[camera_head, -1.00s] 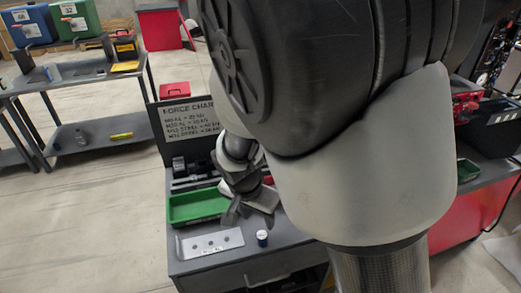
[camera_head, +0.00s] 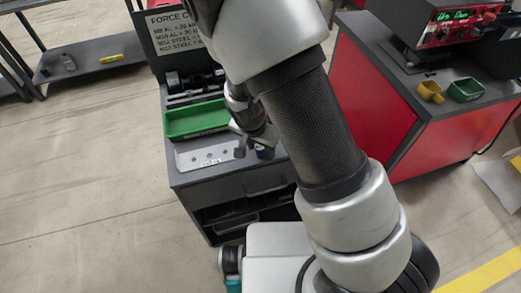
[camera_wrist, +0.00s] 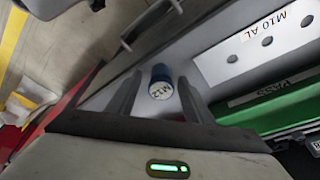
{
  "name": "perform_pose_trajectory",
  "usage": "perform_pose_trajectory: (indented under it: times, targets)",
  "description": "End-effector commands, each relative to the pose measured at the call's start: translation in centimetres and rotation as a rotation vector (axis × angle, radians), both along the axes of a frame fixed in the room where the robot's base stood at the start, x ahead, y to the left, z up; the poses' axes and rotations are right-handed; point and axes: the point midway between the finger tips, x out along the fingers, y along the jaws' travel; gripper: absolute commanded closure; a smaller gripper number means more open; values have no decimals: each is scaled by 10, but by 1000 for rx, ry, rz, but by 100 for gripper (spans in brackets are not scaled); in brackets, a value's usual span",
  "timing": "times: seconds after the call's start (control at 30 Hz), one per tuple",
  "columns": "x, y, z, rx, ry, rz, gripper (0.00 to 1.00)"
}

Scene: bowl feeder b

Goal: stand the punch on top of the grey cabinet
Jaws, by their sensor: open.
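The punch (camera_wrist: 161,84) is a small blue cylinder with a white end marked M12. It stands on the grey cabinet's top (camera_head: 186,181), at the front edge side beside a metal plate with holes. In the head view the punch (camera_head: 264,153) is partly hidden by my gripper (camera_head: 253,147). In the wrist view my gripper (camera_wrist: 158,96) is open, with one finger on each side of the punch. I cannot tell whether either finger touches it.
The holed plate (camera_wrist: 262,42) is labelled M10 AL. A green tray (camera_head: 197,119) lies behind it, before the force chart board (camera_head: 174,30). A red bench (camera_head: 375,85) with a yellow cup (camera_head: 431,91) and a green dish (camera_head: 466,90) stands right.

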Motion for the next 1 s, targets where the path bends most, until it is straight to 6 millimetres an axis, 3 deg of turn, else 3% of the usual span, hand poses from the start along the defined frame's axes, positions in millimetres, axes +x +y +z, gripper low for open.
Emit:
perform_pose_trajectory:
  times: [0.23,0.5,0.8,1.0]
  targets:
    - [1,0,-1,2,-1,1,53]
    - [1,0,-1,1,0,0,99]
    - [1,1,3,2,-2,1,100]
    - [2,2,36,6,-7,0,100]
